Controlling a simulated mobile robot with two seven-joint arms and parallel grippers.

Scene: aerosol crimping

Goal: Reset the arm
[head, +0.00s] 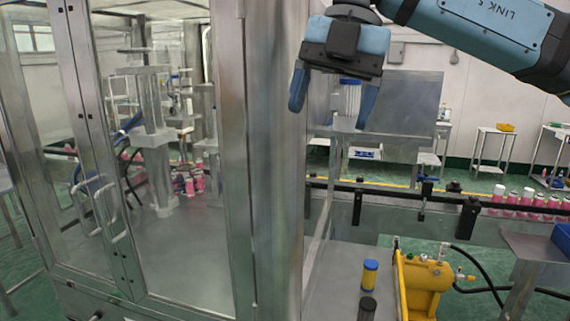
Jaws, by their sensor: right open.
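My right gripper (332,103) is at the upper middle of the head view, on a blue arm that comes in from the upper right. Its two blue fingers point down and stand apart, with nothing held between them. It hangs in front of the right corner post of the metal cabinet (272,150), well above the steel surface below. My left gripper is not in view.
The glass-doored cabinet fills the left side. A blue-and-yellow cylinder (369,273) and a dark cylinder (367,307) stand beside a yellow tank (425,285) at the lower right. Several pink cans (525,200) line a conveyor at the right. Side tables stand behind.

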